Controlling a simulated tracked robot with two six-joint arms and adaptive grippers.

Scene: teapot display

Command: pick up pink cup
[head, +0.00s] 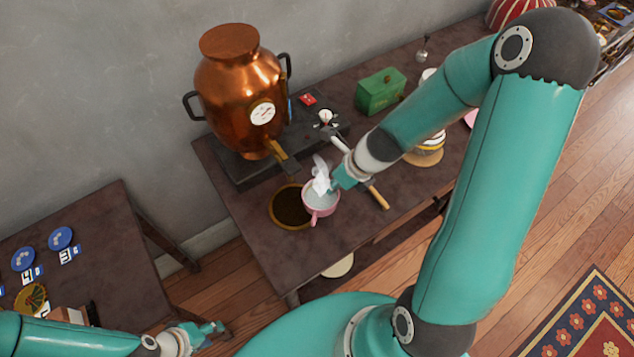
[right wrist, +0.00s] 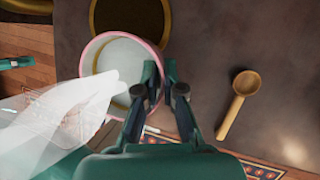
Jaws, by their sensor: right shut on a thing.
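The pink cup (head: 313,212) is at the front of the dark table, beside the round dark tray with a brass rim (head: 273,207), under the copper urn's spout. The cup is pale inside and also shows in the right wrist view (right wrist: 98,53). My right gripper (head: 335,185) is shut on the cup's rim, one finger inside and one outside (right wrist: 160,72). I cannot tell whether the cup touches the table. My left gripper (head: 212,330) is low at the left, away from the cup; its opening is unclear.
A translucent white hand shape (right wrist: 75,115) overlaps the cup's side. A wooden scoop (right wrist: 240,100) lies right of the cup. The copper urn (head: 240,90) and green box (head: 380,90) stand behind. A lower table (head: 100,240) is at left.

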